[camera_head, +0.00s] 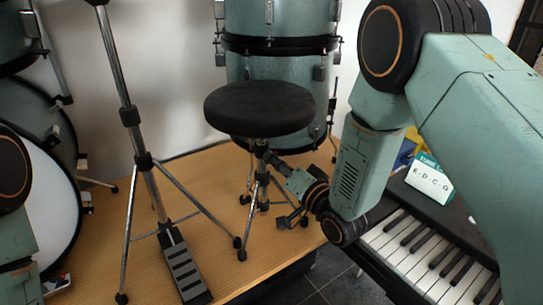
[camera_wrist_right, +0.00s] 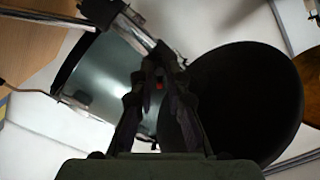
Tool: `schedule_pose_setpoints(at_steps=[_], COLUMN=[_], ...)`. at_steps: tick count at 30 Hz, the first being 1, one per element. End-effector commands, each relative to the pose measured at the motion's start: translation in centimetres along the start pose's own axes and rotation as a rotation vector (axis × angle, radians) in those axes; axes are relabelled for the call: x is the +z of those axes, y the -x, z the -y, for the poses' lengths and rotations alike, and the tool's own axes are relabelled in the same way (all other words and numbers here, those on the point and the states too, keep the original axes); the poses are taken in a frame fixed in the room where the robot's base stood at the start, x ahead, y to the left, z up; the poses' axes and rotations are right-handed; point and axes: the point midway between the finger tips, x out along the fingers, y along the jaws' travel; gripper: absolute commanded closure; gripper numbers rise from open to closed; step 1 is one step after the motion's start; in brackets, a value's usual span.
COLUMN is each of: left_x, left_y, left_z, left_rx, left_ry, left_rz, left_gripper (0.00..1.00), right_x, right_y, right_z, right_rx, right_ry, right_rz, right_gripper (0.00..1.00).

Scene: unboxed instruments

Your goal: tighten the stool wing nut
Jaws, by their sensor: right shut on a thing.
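The stool has a round black seat (camera_head: 260,108) on a chrome post with tripod legs and stands on the wooden platform. My right gripper (camera_head: 266,153) reaches in from the right, just under the seat, to the stool post. In the right wrist view its two dark fingers (camera_wrist_right: 158,72) come together beside the metal post (camera_wrist_right: 140,28), with the seat (camera_wrist_right: 250,100) to their right. The gripper is shut on the wing nut, which the fingers mostly hide; a small red spot shows between them. My left gripper is out of view; only part of my left arm shows at the left edge.
A cymbal-type stand (camera_head: 124,115) and a black pedal (camera_head: 183,268) stand left of the stool. Teal drums (camera_head: 282,65) stand behind it. The wooden platform (camera_head: 205,190) has bare patches between the stands.

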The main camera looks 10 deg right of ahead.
Motion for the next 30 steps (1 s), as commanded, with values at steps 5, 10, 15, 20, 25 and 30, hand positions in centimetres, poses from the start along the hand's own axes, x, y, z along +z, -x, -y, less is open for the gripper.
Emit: schedule_pose_setpoints(at_steps=[5,10,15,20,25,30], left_x=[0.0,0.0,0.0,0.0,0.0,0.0], left_y=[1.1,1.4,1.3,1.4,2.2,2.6], left_z=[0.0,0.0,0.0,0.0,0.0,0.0], left_rx=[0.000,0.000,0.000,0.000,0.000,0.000], left_ry=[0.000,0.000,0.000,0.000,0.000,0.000], left_rz=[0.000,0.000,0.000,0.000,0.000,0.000], left_gripper=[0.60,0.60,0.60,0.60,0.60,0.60], right_x=[-0.1,0.0,0.0,0.0,-0.1,-0.1], right_y=[0.1,0.0,0.0,0.0,0.0,0.0], right_z=[0.1,0.1,0.0,0.0,0.1,0.1], right_rx=[0.002,0.002,0.001,0.001,0.002,0.002], right_ry=[-0.199,-0.308,-0.318,-0.331,-0.496,-0.644], right_rz=[0.001,0.001,0.001,0.001,0.001,0.001], right_gripper=[1.00,1.00,1.00,1.00,1.00,0.84])
